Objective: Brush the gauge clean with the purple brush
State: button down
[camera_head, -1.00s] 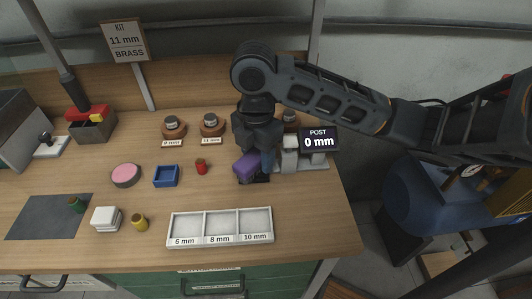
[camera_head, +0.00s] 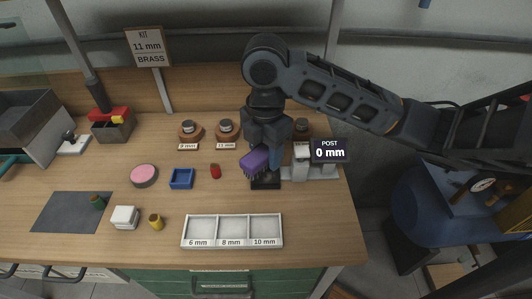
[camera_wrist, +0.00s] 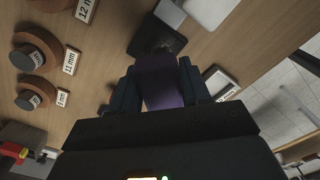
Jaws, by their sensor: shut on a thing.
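The purple brush (camera_head: 255,160) is in my gripper (camera_head: 268,148), its bristles pointing down. My gripper is shut on it and holds it just above a small black pad (camera_head: 266,182). In the wrist view the purple brush (camera_wrist: 162,88) sits between the fingers, with the black pad (camera_wrist: 160,40) beyond it. The grey gauge (camera_head: 301,160) stands just right of my gripper, with a dark display (camera_head: 329,150) reading "POST 0 mm". Part of the gauge (camera_wrist: 208,8) shows at the top of the wrist view. Any dirt on it is too small to tell.
A white tray (camera_head: 232,245) marked 6, 8 and 10 mm lies in front. Round wooden holders (camera_head: 226,134) stand behind. A blue box (camera_head: 182,179), red piece (camera_head: 215,171) and pink disc (camera_head: 144,175) lie left. The table's right edge is near the gauge.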

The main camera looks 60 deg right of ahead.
aim_at(266, 148)
jog(key=shift+r+p, duration=0.45)
jog(key=shift+r, duration=0.55)
jog(key=shift+r, duration=0.1)
jog(key=shift+r+p, duration=0.95)
jog(key=shift+r, duration=0.45)
